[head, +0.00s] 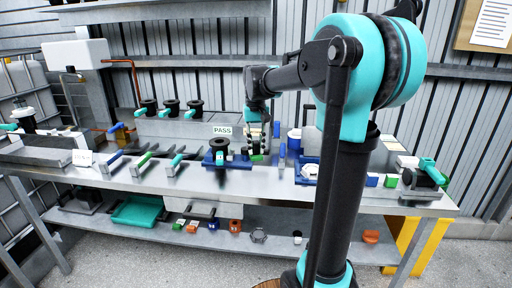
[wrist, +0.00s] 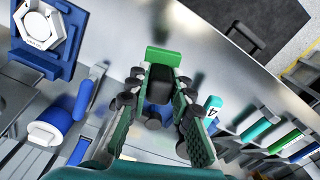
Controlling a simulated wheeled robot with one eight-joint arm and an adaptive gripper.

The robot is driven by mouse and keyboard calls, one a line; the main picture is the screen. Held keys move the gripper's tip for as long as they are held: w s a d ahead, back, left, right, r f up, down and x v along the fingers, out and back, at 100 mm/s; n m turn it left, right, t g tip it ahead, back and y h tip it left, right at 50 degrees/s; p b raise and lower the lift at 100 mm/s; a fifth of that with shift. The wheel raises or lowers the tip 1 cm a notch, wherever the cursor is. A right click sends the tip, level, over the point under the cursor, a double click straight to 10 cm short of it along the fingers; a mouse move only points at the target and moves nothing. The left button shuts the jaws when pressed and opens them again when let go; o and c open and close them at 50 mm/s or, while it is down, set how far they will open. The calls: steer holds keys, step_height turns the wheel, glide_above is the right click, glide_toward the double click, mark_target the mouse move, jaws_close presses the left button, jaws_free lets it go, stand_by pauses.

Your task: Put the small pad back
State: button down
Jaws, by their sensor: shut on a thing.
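My gripper (head: 256,143) points down over the middle of the bench (head: 195,178). In the wrist view its two green-lined fingers (wrist: 160,88) are closed in on a small block with a green end (wrist: 163,57) and a black part between the fingertips. I take this block to be the small pad; its underside is hidden. In the head view its green part (head: 257,158) shows just below the fingertips, low over the bench top. I cannot tell whether it touches the bench.
Blue and green handled tools lie left. The bench's front strip is clear.

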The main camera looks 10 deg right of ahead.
steer(key=shift+f, duration=3.5)
steer(key=shift+f, duration=0.1)
steer(key=shift+f, duration=0.4)
steer(key=shift+f, duration=0.15)
steer(key=shift+f, duration=0.55)
steer(key=shift+f, duration=0.1)
steer(key=shift+f, duration=0.55)
steer(key=shift+f, duration=0.15)
